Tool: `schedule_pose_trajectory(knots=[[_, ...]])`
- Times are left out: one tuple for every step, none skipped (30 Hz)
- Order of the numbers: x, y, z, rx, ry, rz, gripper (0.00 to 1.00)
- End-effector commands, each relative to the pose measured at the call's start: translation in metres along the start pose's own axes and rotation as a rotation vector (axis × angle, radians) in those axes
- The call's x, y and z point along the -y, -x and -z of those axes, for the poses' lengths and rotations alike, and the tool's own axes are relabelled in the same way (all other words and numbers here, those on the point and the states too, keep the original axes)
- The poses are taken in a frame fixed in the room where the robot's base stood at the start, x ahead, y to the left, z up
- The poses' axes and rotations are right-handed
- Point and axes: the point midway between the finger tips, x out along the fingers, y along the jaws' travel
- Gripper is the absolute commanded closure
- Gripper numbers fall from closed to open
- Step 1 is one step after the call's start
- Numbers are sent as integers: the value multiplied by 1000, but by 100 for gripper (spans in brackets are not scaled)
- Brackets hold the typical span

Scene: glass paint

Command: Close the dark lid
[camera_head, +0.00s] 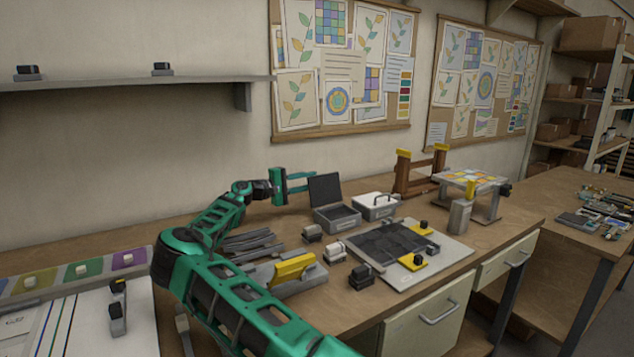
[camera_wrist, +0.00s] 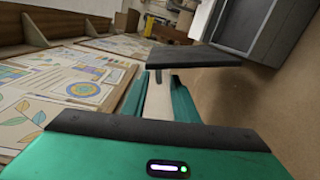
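The dark lid (camera_head: 325,190) stands open, about upright, at the back edge of a small grey box (camera_head: 338,219) on the bench. The box's dark inside is exposed. My gripper (camera_head: 306,183) is just left of the lid, level with its upper part, pointing right toward it. In the wrist view the lid (camera_wrist: 190,57) is a dark slab at and beyond the fingertips, and the box (camera_wrist: 255,30) is at the upper right. My gripper (camera_wrist: 160,85) has its green fingers apart with a gap between them. I cannot tell whether they touch the lid.
A second grey box with a light top (camera_head: 376,206) stands right beside the open one. Small dark-topped blocks (camera_head: 312,234) and a dark-paned work board (camera_head: 390,245) lie in front. A wooden stand (camera_head: 403,175) is behind right. The wall with pinned sheets (camera_head: 340,65) is behind.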

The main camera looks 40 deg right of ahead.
Motion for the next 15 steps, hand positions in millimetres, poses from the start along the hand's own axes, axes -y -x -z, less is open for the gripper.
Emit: schedule_pose_trajectory(knots=[[0,-10,0,1,0,0,74],[0,-15,0,1,0,1,74],[0,-21,0,2,-1,1,74],[0,-25,0,1,-1,1,74],[0,-29,0,1,-1,1,74],[0,-34,0,0,-1,0,74],[0,-37,0,0,-1,0,74],[0,-40,0,0,-1,0,74],[0,-42,0,0,-1,0,74],[0,-44,0,0,-1,1,74],[0,-46,0,0,-1,1,74],[0,-47,0,0,-1,1,74],[0,-48,0,0,-1,1,74],[0,-48,0,-1,-1,1,74],[0,-49,0,-1,0,1,74]])
